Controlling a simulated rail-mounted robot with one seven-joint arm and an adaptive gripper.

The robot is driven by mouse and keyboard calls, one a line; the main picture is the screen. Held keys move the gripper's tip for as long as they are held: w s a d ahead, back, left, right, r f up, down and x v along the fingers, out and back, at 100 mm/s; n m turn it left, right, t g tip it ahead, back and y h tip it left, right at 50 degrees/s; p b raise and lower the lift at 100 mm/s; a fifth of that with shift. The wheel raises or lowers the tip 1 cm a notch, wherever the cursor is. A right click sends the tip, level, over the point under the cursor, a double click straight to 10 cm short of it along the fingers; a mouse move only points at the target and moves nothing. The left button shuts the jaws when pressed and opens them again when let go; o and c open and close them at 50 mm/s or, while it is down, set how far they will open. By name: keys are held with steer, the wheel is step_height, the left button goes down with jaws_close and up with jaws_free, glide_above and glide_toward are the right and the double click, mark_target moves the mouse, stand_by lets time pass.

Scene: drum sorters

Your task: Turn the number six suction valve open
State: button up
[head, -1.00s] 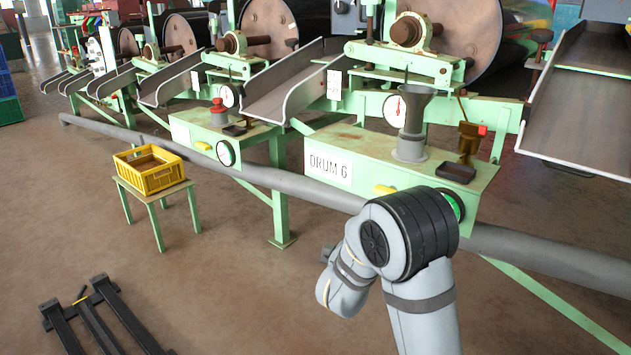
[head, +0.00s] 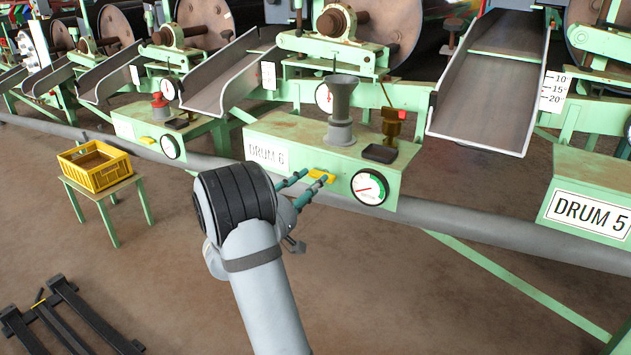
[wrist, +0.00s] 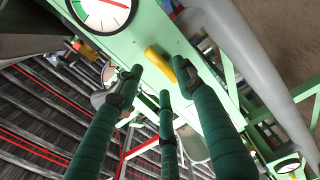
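The yellow valve handle (head: 321,176) is on the front of the green box (head: 268,138) labelled DRUM 6, left of a round gauge (head: 369,188). My gripper (head: 311,181) has its dark green fingers spread apart, with their tips at the handle. In the wrist view, the yellow handle (wrist: 159,61) lies between the tips of my open gripper (wrist: 157,76), a little beyond them. I cannot tell whether a finger touches it. The gauge (wrist: 104,10) shows at the top left there, its needle in the white part in the head view.
A funnel (head: 341,108), a small black tray (head: 380,154) and a brass fitting (head: 393,122) stand on the box. A grey pipe (head: 465,222) runs below and behind it. The DRUM 5 box (head: 590,180) is at right. A yellow crate (head: 97,175) on a stand is at left.

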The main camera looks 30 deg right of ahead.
mark_target(319, 176)
steer(key=shift+b+x, duration=0.3)
steer(key=shift+x, duration=1.65)
steer(key=shift+c, duration=0.4)
jaws_close()
